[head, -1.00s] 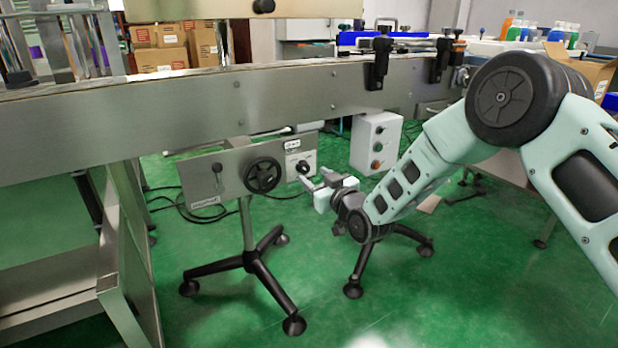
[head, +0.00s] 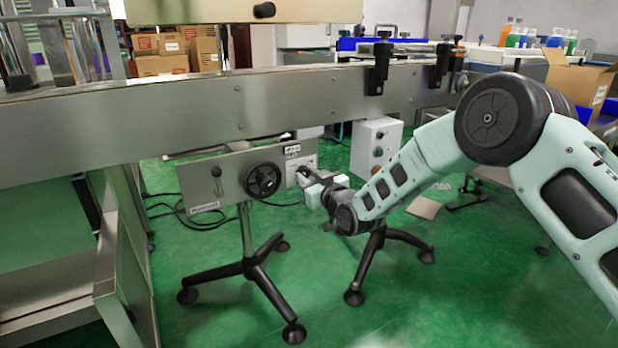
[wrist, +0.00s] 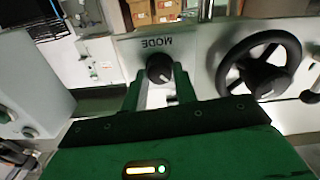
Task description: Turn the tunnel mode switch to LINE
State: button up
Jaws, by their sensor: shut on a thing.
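The mode switch is a round black knob (wrist: 160,69) under the printed word MODE, which reads upside down in the wrist view. It sits on a light plate (head: 303,163) at the right end of the grey panel in the head view. My gripper (wrist: 160,76) has its two fingers on either side of the knob and is shut on it. In the head view my gripper (head: 305,177) reaches the plate from the right and covers most of the knob. The knob's pointer and the position labels are too small or hidden to read.
A black handwheel (head: 262,180) is beside the switch on the same panel; it also shows in the wrist view (wrist: 258,64). A grey control box (head: 376,147) with buttons stands to the right. The conveyor side (head: 200,115) runs above. Black stand legs (head: 255,266) spread over the green floor.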

jog(key=shift+m, duration=0.3)
jog(key=m, duration=0.3)
jog(key=shift+m+p, duration=0.4)
jog(key=m, duration=0.4)
jog(key=shift+d+m, duration=0.1)
jog(key=shift+m, duration=0.2)
jog(key=m, duration=0.4)
jog(key=shift+f+m, duration=0.1)
jog(key=shift+m, duration=2.3)
jog(key=o, duration=1)
